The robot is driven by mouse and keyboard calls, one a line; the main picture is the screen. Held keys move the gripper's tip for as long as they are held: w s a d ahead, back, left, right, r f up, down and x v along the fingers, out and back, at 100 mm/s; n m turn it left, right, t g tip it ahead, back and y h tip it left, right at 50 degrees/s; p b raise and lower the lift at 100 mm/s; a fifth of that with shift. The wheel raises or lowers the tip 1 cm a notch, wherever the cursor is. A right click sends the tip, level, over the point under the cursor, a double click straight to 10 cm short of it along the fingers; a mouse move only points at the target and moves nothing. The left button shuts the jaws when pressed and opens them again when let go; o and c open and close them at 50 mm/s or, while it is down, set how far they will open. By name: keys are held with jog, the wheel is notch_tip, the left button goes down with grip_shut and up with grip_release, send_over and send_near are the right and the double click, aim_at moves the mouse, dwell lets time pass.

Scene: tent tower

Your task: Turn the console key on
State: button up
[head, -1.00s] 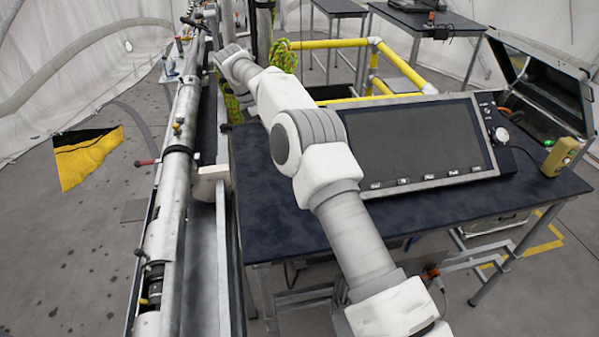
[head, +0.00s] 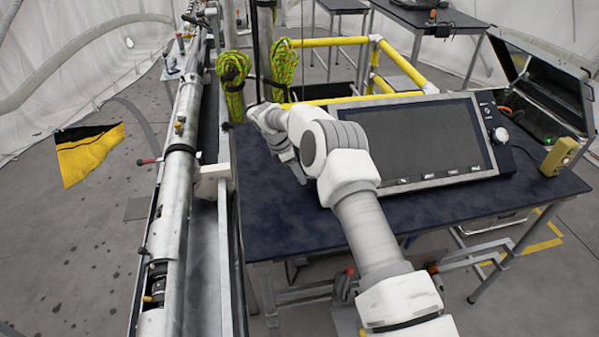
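The console (head: 425,138) stands on the dark blue table, with a wide dark screen tilted up. A narrow black control panel (head: 508,158) is on its right side, with a pale round knob (head: 501,134) and small controls above it. I cannot make out a key on it at this size. My gripper (head: 296,172) seems to be at the grey end of my arm, left of the screen and over the table's left part. Its fingers are too small and partly hidden to tell open from shut. My arm covers the console's lower left corner.
The table (head: 290,222) is bare at the front left. A yellow handheld box (head: 558,157) stands at its right end, near an open grey case (head: 540,95). Yellow railings (head: 400,65) and green rope coils (head: 233,80) are behind. A long metal tube (head: 172,200) runs along the left.

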grip_shut()
dwell(1.5)
